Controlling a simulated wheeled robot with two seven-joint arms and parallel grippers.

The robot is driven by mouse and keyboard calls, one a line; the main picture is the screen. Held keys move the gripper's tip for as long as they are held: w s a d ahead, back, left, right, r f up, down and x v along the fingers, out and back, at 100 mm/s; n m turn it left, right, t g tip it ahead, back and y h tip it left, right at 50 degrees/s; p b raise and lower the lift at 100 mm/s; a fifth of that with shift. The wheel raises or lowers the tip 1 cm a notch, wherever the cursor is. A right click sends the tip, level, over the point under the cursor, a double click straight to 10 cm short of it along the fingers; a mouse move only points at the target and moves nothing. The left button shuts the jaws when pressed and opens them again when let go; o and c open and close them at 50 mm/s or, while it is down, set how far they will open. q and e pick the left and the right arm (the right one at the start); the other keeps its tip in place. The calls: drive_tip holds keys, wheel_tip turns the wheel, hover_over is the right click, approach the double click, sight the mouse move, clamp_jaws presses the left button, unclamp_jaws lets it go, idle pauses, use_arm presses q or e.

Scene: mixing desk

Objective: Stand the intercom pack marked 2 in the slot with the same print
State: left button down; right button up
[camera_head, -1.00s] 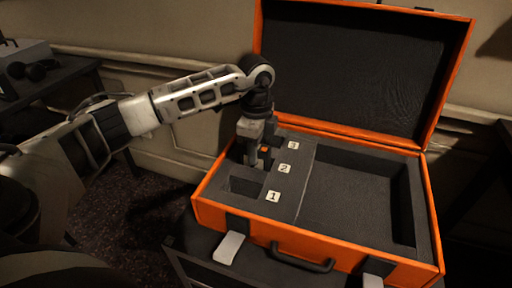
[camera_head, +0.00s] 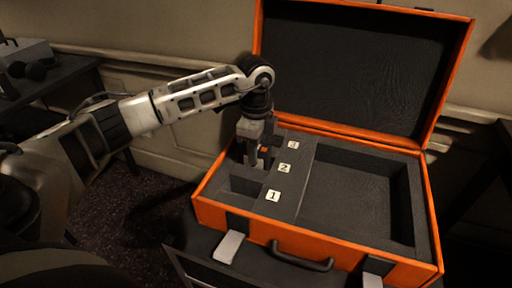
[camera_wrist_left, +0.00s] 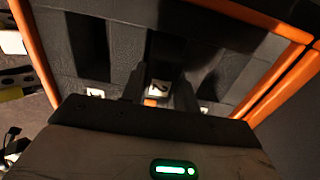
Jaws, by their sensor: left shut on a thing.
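The orange case (camera_head: 318,258) stands open, with a grey foam insert (camera_head: 297,200). Tags 1 (camera_head: 273,196), 2 (camera_head: 284,169) and 3 (camera_head: 293,145) mark a row of slots along its left side. My left gripper (camera_head: 262,162) points down over the row beside tag 2. It is shut on the intercom pack, a dark body with an orange patch (camera_head: 265,149), mostly hidden by the fingers. In the left wrist view, the orange patch (camera_wrist_left: 150,101) and a tag 2 (camera_wrist_left: 158,87) show between the fingers. How deep the pack sits is unclear. My right gripper is out of view.
The slot by tag 1 (camera_head: 246,186) looks empty. A large empty bay (camera_head: 355,200) takes up the right of the case. The raised lid (camera_head: 350,70) stands behind. A side table with dark items (camera_head: 30,70) is at the far left.

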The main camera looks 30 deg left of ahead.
use_arm(q)
drive_tip(key=shift+f, duration=0.15)
drive_tip(key=c, duration=1)
unclamp_jaws()
drive_tip(key=shift+o, duration=0.2)
wheel_tip(320, 180, up, 16)
drive_tip(key=p, duration=0.1)
